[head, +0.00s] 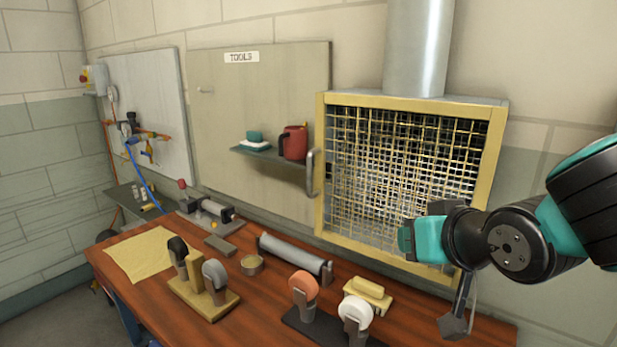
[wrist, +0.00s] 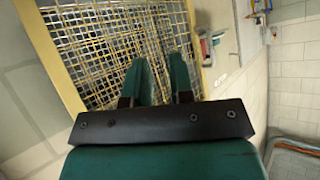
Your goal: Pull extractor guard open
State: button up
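The extractor guard (head: 487,160) is a yellow-framed wire mesh panel on the front of a metal hood, and it looks closed. Its grey bar handle (head: 311,173) stands on the left side of the frame. In the wrist view the guard's mesh (wrist: 105,45) fills the upper left, beyond the fingers. My gripper (head: 404,240) is in front of the lower right part of the mesh, well to the right of the handle. In the wrist view the two teal fingers of the gripper (wrist: 159,78) stand apart with nothing between them. The mesh behind the arm is partly hidden.
A wooden bench (head: 265,335) below holds brush-like tools, a metal roller (head: 295,258) and a yellow cloth (head: 146,255). A small shelf (head: 262,154) with a red can (head: 294,142) juts out left of the handle. A duct (head: 417,45) rises above the hood.

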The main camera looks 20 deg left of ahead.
jog(key=w+a+n+t+y, duration=0.1)
jog(key=w+a+t+y, duration=0.15)
jog(key=a, duration=0.45)
jog(key=n+t+y, duration=0.1)
jog(key=t+y, duration=0.1)
send_near(310, 172)
jog(key=shift+n, duration=0.3)
jog(key=p+x, duration=0.6)
jog(key=x, duration=0.3)
jog(key=shift+r+p, duration=0.1)
jog(key=shift+p, duration=0.25)
jog(key=shift+x, duration=0.8)
grip_shut()
